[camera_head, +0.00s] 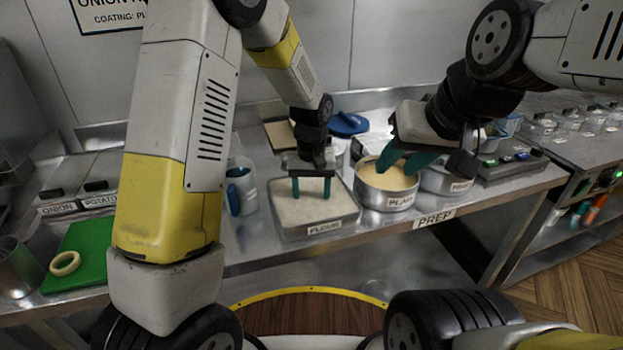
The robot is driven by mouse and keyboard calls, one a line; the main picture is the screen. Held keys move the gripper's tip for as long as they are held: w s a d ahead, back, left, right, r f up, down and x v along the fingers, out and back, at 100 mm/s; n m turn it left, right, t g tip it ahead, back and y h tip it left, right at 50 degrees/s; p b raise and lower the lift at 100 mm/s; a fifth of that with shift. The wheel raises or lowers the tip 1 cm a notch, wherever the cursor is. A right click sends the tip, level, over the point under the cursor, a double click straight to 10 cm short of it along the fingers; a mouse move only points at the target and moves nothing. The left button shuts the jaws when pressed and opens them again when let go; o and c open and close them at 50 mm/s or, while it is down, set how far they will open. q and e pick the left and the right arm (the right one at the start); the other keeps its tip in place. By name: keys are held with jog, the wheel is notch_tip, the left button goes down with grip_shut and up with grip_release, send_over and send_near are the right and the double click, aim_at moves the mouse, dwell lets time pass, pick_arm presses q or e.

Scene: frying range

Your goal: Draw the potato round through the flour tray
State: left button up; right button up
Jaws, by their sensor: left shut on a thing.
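The flour tray (345,222), a square steel tray labelled FLOUR and filled with pale flour, sits on the prep counter. My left gripper (311,190) points down over it with its teal fingertips at the flour. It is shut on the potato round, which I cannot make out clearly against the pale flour. My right gripper (405,165) is over the round bowl labelled PLAIN (385,199), which holds tan batter. Its teal fingers are apart with nothing visible between them.
A pale ring (65,263) lies on a green board (80,250) at the left. A jug with a blue handle (241,187) stands close to the tray's left side. Another labelled bowl (447,181) stands right of the PLAIN bowl. The counter's front edge is just before the tray.

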pick_arm(q)
jog(key=shift+a, duration=0.1)
dwell(0.4)
jog(key=shift+a, duration=0.55)
jog(key=shift+d, duration=1.3)
jog(key=shift+a, duration=1.3)
jog(key=shift+d, duration=0.65)
jog(key=shift+r, duration=3.95)
jog(key=shift+r, duration=0.1)
